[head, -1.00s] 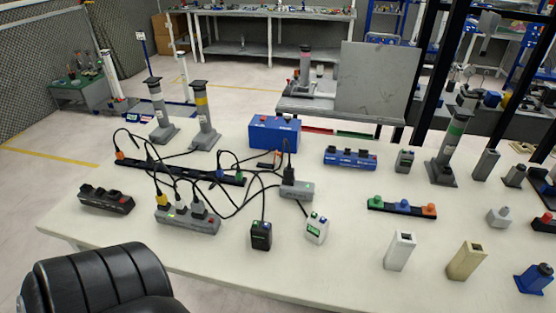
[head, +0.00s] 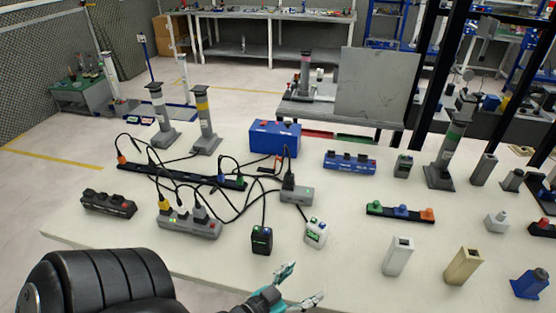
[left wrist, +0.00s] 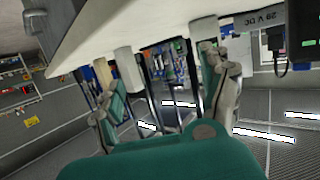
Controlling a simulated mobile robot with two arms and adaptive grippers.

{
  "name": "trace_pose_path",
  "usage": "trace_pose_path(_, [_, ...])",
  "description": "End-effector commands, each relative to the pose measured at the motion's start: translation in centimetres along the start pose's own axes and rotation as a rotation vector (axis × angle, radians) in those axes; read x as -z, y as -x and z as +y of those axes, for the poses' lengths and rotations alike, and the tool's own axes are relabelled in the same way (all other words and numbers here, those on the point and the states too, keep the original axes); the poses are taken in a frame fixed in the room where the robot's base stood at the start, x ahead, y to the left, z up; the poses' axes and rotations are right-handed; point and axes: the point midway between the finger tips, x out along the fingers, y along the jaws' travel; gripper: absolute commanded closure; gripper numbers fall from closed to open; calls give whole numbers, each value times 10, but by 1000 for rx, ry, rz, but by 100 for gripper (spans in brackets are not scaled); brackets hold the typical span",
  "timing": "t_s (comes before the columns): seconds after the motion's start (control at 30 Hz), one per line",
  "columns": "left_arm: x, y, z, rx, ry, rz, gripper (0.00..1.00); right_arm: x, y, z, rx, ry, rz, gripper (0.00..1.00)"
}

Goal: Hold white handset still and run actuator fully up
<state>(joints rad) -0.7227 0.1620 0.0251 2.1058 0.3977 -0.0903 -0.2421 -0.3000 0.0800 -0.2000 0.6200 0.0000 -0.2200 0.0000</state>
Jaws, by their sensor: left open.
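The white handset (head: 315,232), with a green label and small buttons, stands on the pale table near its front edge, beside a black handset (head: 262,239). My left gripper (head: 303,284) is open and empty, low in the head view, in front of the handsets and apart from them. Its teal and grey fingers are spread in the left wrist view (left wrist: 162,80). Grey column actuators stand upright: one with a white band (head: 161,115), one with a yellow band (head: 204,115), one with a green band (head: 449,150). Which one the white handset drives cannot be told. My right gripper is out of view.
Black cables loop between a grey power strip (head: 188,225), a long black strip (head: 180,175) and a grey box (head: 297,194). A blue box (head: 275,137) stands behind. White (head: 398,257) and beige (head: 463,266) blocks stand to the right. The table between the white handset and white block is clear.

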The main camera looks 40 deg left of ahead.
Motion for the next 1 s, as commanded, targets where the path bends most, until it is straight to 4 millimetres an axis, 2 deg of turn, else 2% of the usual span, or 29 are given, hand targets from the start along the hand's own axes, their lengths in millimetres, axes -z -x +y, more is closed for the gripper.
trace_pose_path(0.1, [8, 11, -29, 86, 8, 141, 21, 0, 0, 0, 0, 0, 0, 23])
trace_pose_path(0.2, [14, 20, -46, 143, 7, 222, 21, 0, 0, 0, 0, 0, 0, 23])
trace_pose_path(0.33, [19, 25, -57, 179, 5, 272, 21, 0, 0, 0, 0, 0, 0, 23])
trace_pose_path(0.43, [23, 20, -59, 184, 5, 282, 21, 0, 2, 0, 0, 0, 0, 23])
trace_pose_path(0.57, [30, 3, -62, 183, 5, 283, 21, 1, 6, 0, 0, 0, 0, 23])
trace_pose_path(1.0, [54, -81, -78, 181, 5, 282, 21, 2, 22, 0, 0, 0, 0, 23])
